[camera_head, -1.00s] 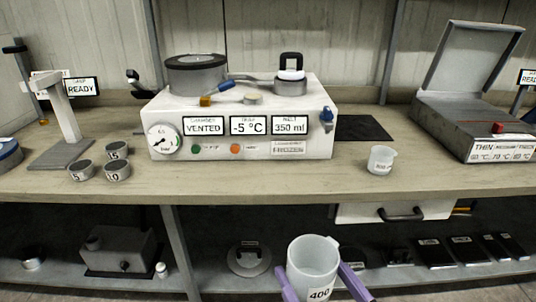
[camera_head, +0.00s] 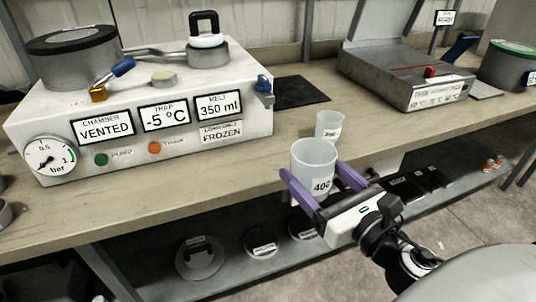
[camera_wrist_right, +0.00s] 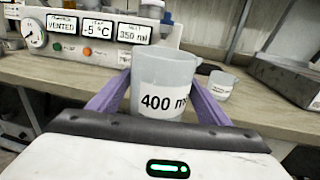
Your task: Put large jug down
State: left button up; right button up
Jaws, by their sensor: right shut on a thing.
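The large jug (camera_head: 313,160) is translucent white with a "400" label, and it is upright. My right gripper (camera_head: 322,180) has its purple fingers shut on the jug's sides. In the head view the jug overlaps the bench's front edge; whether it touches the bench (camera_head: 232,195) I cannot tell. In the right wrist view the jug (camera_wrist_right: 162,75) sits between the two purple fingers (camera_wrist_right: 158,98), its label facing the camera. My left gripper is not in view.
A smaller jug (camera_head: 329,124) stands on the bench just behind the large one. A white machine (camera_head: 150,130) with gauge and displays stands left. A grey hinged box (camera_head: 405,85) stands right, beyond a dark mat (camera_head: 298,91). Bare bench lies between machine and small jug.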

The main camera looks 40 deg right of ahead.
jog(key=w, duration=0.6)
jog(key=w+d+p, duration=0.1)
jog(key=w, duration=0.5)
jog(key=w+d, duration=0.1)
jog(key=w, duration=0.5)
jog(key=shift+r, duration=0.1)
notch_tip(320, 180, down, 3)
jog(key=shift+f+b, duration=0.1)
jog(key=shift+b, duration=0.3)
jog(key=shift+f, duration=0.25)
jog(key=shift+r, duration=0.1)
jog(key=o, duration=1.1)
jog(key=shift+s, duration=0.1)
